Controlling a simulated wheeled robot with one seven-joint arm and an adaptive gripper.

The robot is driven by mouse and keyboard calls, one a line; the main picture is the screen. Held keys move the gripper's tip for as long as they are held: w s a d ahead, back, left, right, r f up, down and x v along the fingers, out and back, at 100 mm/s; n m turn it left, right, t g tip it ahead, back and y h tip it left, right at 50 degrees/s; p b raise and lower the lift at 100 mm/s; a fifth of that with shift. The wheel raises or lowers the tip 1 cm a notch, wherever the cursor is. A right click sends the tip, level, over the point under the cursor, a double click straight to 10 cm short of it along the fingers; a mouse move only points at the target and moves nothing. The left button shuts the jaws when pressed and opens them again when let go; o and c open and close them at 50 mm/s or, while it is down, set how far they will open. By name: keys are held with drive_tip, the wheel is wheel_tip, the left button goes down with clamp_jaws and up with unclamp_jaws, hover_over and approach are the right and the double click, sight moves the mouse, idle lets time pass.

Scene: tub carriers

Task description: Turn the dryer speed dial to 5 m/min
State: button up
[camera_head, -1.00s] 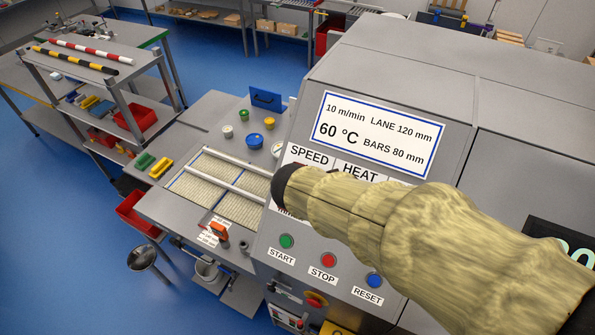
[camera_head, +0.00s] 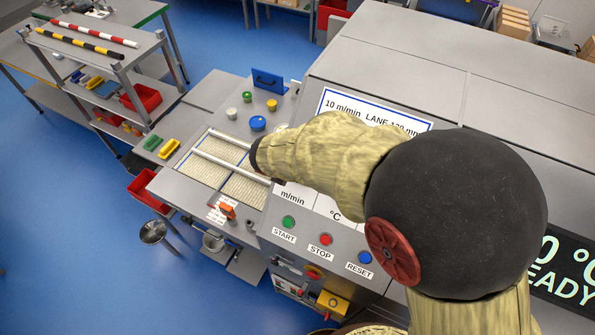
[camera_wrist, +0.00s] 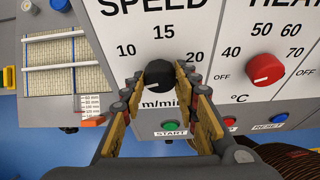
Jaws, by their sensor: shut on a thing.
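The black speed dial (camera_wrist: 159,74) sits on the white dryer panel (camera_wrist: 205,55) under the word SPEED in the wrist view. The marks 10, 15 and 20 show around its upper side; no 5 mark shows. In the head view my arm hides the dial and most of the dial panel. A sign (camera_head: 340,105) there reads 10 m/min.
A red heat dial (camera_wrist: 264,69) stands to the right of the speed dial. Green START (camera_head: 289,222), red STOP (camera_head: 325,239) and blue RESET (camera_head: 364,257) buttons lie below. The belt (camera_head: 215,160) is at the left. A dark display (camera_head: 565,265) at the right partly shows READY.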

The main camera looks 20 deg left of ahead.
drive_tip(key=shift+n+h, duration=0.3)
drive_tip(key=shift+n, duration=0.3)
drive_tip(key=o, duration=1.2)
drive_tip(key=shift+c, duration=0.2)
drive_tip(key=shift+a+r, duration=0.1)
drive_tip(key=v, duration=1.1)
drive_tip(key=shift+s+r, duration=0.2)
drive_tip(key=shift+r, duration=0.1)
